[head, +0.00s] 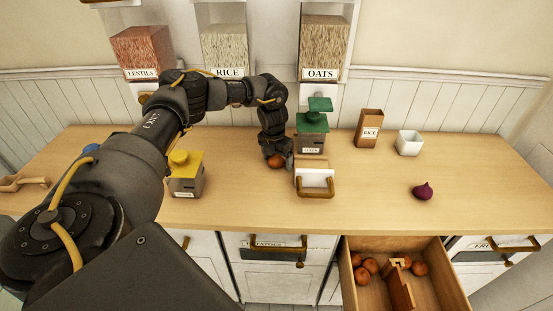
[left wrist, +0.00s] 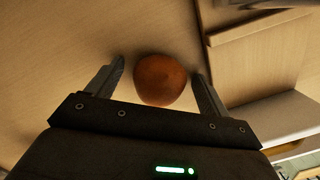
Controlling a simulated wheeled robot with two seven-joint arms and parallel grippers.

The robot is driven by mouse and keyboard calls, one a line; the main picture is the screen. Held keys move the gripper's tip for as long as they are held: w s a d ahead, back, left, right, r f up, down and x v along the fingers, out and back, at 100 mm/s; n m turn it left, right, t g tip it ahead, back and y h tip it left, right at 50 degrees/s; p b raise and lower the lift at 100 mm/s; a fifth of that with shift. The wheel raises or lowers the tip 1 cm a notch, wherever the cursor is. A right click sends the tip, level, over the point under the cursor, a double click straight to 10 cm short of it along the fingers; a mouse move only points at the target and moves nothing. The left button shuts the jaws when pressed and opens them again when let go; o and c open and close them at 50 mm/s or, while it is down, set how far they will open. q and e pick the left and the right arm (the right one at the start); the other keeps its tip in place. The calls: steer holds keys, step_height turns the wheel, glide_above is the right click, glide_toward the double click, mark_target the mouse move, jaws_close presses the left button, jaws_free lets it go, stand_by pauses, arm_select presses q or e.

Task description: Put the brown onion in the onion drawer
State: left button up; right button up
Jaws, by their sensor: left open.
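The brown onion (head: 276,161) lies on the wooden counter, left of the white scoop-like box. In the left wrist view the brown onion (left wrist: 161,80) sits between the two fingers of my left gripper (left wrist: 163,82). The fingers are spread, with a gap on the left side and the right finger close to the onion. In the head view my left gripper (head: 279,158) points down over the onion and partly hides it. The open drawer (head: 352,290) at the lower right holds several brown onions and a wooden divider. My right gripper is not in view.
A yellow-lidded canister (head: 187,180) stands left. A red onion (head: 423,191), rice box (head: 369,128) and white cup (head: 409,144) are further right. Counter between is clear.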

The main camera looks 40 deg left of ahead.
arm_select(q)
steer(key=shift+s+r, duration=0.15)
steer(key=shift+s, duration=0.1)
steer(key=c, duration=1.2)
